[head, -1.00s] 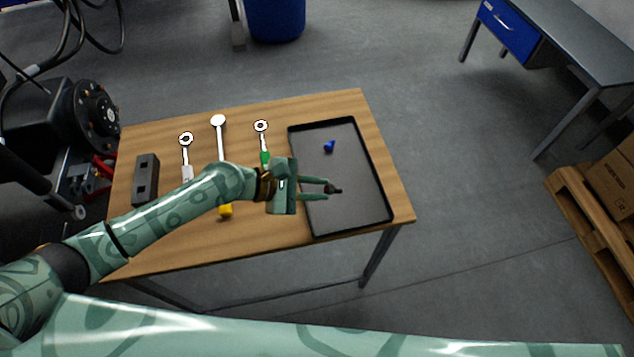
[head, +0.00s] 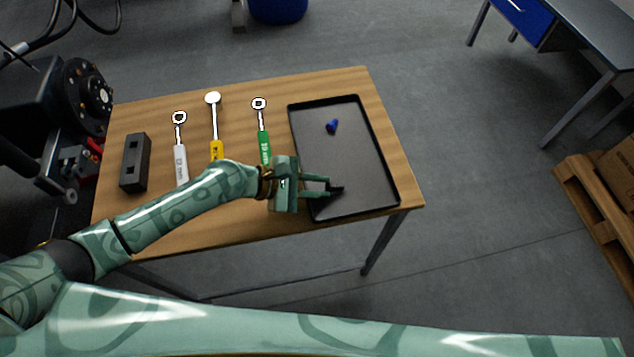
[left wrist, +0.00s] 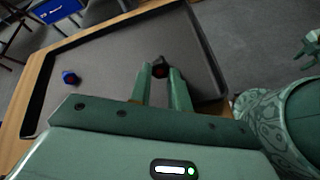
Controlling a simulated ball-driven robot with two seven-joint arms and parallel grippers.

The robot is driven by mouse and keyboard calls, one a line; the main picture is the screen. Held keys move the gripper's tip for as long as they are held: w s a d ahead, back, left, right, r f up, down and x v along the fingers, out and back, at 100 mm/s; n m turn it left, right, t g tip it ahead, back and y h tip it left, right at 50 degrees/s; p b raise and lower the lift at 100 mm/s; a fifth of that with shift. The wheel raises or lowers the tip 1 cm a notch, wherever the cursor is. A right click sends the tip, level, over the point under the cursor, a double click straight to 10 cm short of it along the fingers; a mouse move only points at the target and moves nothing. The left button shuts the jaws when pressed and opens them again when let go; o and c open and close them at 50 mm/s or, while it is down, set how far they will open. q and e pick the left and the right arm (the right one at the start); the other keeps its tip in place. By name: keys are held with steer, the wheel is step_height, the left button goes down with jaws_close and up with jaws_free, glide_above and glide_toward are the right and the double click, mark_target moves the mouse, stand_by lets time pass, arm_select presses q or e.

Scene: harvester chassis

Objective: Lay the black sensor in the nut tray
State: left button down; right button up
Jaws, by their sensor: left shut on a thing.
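The nut tray (head: 352,165) is a shallow black-rimmed tray with a grey floor on the right part of the wooden table; it also shows in the left wrist view (left wrist: 113,58). My left gripper (head: 332,188) is over the near part of the tray, shut on the small black sensor (head: 337,188).
A blue sensor (head: 332,126) lies in the far part of the tray. Left of the tray lie green (head: 264,147), yellow (head: 216,150) and white-handled (head: 181,163) wrenches and a dark block (head: 135,162). The tray's middle is clear.

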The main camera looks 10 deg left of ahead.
arm_select(q)
steer(key=c, duration=1.2)
jaws_free()
steer(key=shift+c, duration=0.2)
steer(key=shift+s, duration=0.1)
steer(key=p+v, duration=0.1)
steer(key=v, duration=1.5)
steer(key=shift+p, duration=0.3)
steer(key=shift+s, duration=0.1)
